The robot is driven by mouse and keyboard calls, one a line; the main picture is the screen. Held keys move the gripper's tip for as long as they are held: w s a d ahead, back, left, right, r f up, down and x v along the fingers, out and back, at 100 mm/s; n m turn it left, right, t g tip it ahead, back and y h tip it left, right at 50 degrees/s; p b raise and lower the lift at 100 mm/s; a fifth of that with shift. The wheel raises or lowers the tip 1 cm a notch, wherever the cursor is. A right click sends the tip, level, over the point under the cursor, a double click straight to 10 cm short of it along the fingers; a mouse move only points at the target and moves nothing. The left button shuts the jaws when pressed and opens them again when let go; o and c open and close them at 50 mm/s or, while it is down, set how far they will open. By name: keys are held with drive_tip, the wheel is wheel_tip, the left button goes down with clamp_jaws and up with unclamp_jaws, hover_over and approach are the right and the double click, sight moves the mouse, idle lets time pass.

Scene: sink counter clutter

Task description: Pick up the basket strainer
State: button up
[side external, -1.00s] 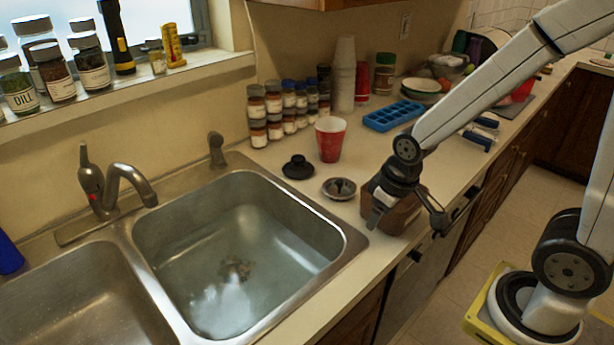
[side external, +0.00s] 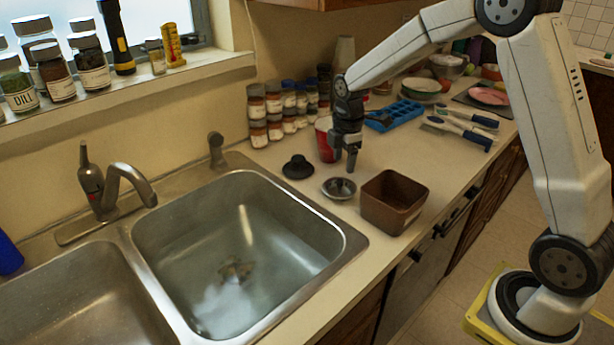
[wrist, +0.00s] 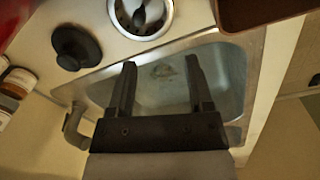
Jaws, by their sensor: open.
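The basket strainer (side external: 338,190) is a small round metal cup with a dark centre, lying on the counter behind the sink's right corner. My gripper (side external: 346,168) is pointed down just above and slightly behind the strainer, in front of the red cup. In the wrist view my gripper (wrist: 161,65) has its fingers apart with nothing between them. The strainer lies beyond the fingertips, not between them.
A black stopper (side external: 298,169) sits left of the strainer, and a brown square container (side external: 393,221) stands close on its right. A red cup (side external: 324,142) is behind my gripper. The water-filled sink basin (side external: 190,235) is in front. Spice jars (side external: 275,110) line the wall.

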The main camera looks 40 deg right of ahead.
sight(340, 180)
drive_tip(key=shift+w+d+f+n, duration=0.1)
drive_tip(key=shift+w+d+n, duration=1.05)
drive_tip(key=shift+n, duration=0.25)
drive_tip(key=shift+a+f, duration=0.15)
drive_tip(key=shift+f, duration=3.75)
clamp_jaws()
